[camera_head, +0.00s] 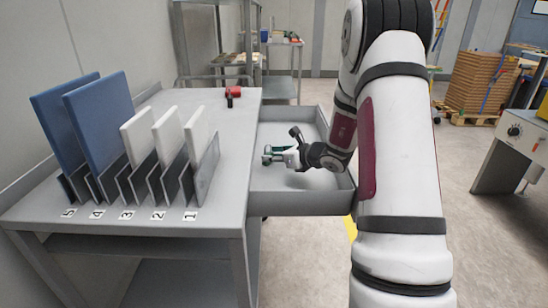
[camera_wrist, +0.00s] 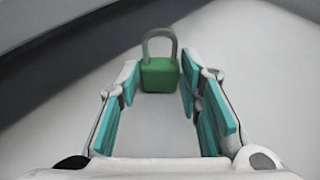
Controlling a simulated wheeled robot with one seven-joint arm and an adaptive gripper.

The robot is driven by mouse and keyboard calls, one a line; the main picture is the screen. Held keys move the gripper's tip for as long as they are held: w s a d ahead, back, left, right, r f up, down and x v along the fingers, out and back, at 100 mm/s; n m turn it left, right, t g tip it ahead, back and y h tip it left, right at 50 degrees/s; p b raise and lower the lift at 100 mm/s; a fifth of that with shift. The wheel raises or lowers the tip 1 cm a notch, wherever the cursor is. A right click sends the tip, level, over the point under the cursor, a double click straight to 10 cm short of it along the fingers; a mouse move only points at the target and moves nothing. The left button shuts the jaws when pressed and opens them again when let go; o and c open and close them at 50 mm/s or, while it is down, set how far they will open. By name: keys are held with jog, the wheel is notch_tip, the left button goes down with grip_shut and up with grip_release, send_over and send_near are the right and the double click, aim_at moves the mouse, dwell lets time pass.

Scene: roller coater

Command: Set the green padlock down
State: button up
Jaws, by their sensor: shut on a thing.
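The green padlock (camera_wrist: 160,76), with a grey shackle, shows in the wrist view between the tips of my gripper's teal-padded fingers, its shackle pointing away. My gripper (camera_head: 271,155) is shut on it. In the head view my gripper is inside the outline of the open grey drawer (camera_head: 299,204), towards its left side. The padlock is too small there to tell apart from the teal fingers. I cannot tell whether the padlock touches the drawer floor.
Left of the drawer is a grey table (camera_head: 223,176) with numbered slots holding blue panels (camera_head: 103,115) and white panels (camera_head: 167,134). A red and black tool (camera_head: 232,93) lies at the table's back. The drawer floor around my gripper looks clear; its walls stand around it.

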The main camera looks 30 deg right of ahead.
jog(key=shift+f, duration=0.1)
jog(key=o, duration=1.2)
jog(key=shift+o, duration=0.2)
